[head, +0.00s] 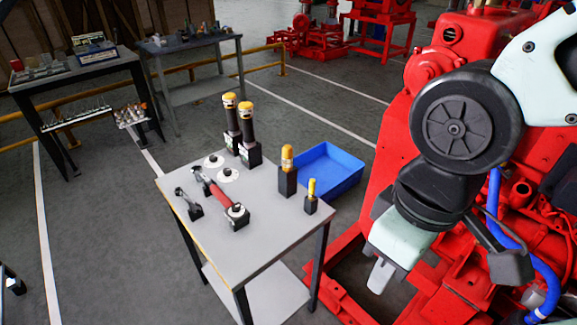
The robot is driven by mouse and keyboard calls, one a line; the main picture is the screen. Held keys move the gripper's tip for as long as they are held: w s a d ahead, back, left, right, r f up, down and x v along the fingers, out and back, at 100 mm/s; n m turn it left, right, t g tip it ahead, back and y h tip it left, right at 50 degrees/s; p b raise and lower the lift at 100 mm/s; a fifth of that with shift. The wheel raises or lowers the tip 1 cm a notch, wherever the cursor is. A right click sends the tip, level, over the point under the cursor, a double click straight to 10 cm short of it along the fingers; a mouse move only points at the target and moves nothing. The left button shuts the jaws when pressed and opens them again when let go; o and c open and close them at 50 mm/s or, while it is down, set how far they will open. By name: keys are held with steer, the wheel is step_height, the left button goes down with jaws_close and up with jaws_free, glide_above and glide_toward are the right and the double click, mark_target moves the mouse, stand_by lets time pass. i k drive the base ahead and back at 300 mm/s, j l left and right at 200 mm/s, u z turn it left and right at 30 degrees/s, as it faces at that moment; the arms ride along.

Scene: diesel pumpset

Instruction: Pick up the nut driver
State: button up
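A grey table (262,232) stands in front of me with several tools on it, some in black holders. Two upright yellow-handled tools stand near its right edge: a thicker one (287,158) and a smaller, thinner one (311,188). Either could be the nut driver; their lower ends are hidden in the holders, so I cannot tell which. My gripper (380,277) points down to the right of the table, in front of the red machine, apart from both tools. Its fingers show edge-on, so I cannot tell if it is open. I see nothing held in it.
Two tall black tools with yellow tops (240,125) stand at the table's back. A red-handled tool (218,190) and a wrench (186,200) lie left. A red pumpset (400,130) crowds the right.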

mark_target(287, 156)
steer(key=z, duration=1)
steer(key=u, duration=1.35)
steer(key=i+j+u, duration=0.1)
steer(key=i+u, duration=0.55)
steer(key=i, duration=0.2)
